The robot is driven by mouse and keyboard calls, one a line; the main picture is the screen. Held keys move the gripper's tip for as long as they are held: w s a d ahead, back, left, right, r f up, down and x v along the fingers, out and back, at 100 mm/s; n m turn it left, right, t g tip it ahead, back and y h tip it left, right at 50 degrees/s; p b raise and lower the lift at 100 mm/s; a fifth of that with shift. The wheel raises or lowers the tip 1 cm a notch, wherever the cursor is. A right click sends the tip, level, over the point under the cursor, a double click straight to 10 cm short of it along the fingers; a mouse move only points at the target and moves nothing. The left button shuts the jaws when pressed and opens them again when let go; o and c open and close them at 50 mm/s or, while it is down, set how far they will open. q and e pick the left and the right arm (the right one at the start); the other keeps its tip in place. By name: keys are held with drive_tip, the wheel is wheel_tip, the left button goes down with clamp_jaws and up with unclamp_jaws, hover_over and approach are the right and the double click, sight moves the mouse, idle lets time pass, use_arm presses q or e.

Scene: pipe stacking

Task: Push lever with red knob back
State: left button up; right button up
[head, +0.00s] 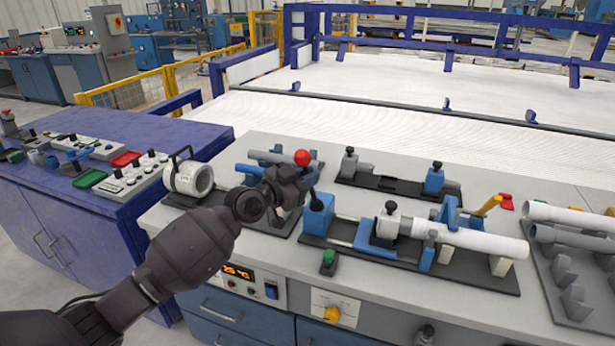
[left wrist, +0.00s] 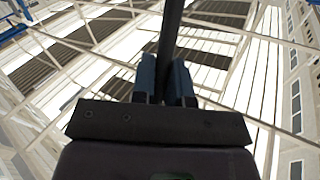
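The lever (head: 314,184) has a red knob (head: 302,158) on top and rises from a blue block (head: 317,218) at the left end of the pipe fixture. My left gripper (head: 296,186) is at the lever, just below the knob, and partly hides the shaft. In the left wrist view, the two blue fingers (left wrist: 167,80) sit close on either side of a dark rod (left wrist: 171,28), which looks like the lever shaft. The gripper appears shut on it. The knob does not show in the wrist view. My right gripper is not in view.
The fixture holds a white pipe (head: 470,239) and clamps. More pipes (head: 572,216) lie in a rack at the right. A green button (head: 328,262) sits near the front edge. A blue bench (head: 60,185) with controls stands left. A fenced white conveyor area (head: 400,85) lies behind.

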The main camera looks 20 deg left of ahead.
use_arm(q)
clamp_jaws()
drive_tip(key=shift+r, duration=0.1)
drive_tip(key=shift+w+r+p, duration=0.4)
drive_tip(key=shift+r, duration=0.05)
drive_tip(key=w+n+g+y+b, duration=0.1)
drive_tip(key=w+g, duration=0.5)
drive_tip(key=w, duration=0.6)
drive_tip(key=shift+d+r+n+y+b, duration=0.2)
drive_tip(key=shift+r+n+y+b, duration=0.15)
drive_tip(key=shift+n+y, duration=0.65)
drive_tip(key=shift+w+g, duration=0.1)
drive_tip(key=shift+g, duration=0.2)
